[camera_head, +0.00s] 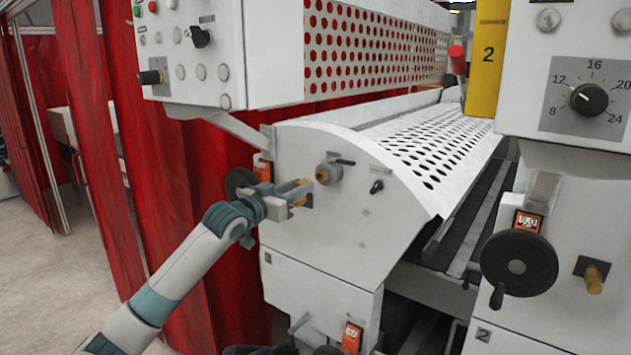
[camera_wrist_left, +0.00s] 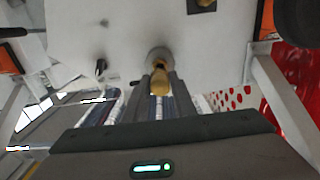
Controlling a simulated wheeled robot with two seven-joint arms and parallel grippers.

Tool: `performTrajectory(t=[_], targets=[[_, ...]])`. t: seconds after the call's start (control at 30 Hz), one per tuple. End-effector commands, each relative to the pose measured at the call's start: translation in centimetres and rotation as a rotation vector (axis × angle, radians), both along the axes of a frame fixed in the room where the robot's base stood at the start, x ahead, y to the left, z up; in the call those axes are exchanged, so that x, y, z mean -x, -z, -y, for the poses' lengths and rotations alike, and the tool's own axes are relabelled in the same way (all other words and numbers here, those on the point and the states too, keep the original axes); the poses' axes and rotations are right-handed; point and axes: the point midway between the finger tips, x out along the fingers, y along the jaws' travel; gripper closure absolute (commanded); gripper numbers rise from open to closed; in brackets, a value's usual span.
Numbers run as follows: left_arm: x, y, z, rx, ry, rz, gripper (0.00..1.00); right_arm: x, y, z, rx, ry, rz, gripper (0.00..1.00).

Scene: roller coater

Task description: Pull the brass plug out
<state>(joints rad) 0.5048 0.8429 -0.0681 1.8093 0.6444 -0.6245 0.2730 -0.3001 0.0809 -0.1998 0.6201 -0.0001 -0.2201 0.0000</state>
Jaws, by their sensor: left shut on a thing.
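The brass plug (camera_head: 322,177) is at the steel collar (camera_head: 332,170) on the white end plate of the roller machine. My left gripper (camera_head: 308,184) reaches in from the left, its fingers shut on the plug. In the left wrist view, the brass plug (camera_wrist_left: 159,82) lies between the two dark fingers, in line with the round collar (camera_wrist_left: 160,55). I cannot tell how deep the plug sits in the collar. My right gripper is in neither view.
A small lever sticks out beside the collar, and a black knob (camera_head: 376,187) sits to its right. A second brass fitting (camera_head: 593,279) is on the right-hand unit, near a black handwheel (camera_head: 518,263). Red curtains (camera_head: 150,180) hang behind my left arm.

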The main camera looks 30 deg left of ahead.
Motion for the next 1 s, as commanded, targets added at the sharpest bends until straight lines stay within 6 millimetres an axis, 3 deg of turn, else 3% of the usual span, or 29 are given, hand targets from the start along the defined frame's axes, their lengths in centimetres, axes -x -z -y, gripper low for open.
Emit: performTrajectory(t=[1.0], targets=[[2.1, 0.0, -0.1, -0.001, 0.000, 0.000, 1.00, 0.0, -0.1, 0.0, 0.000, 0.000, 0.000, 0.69]])
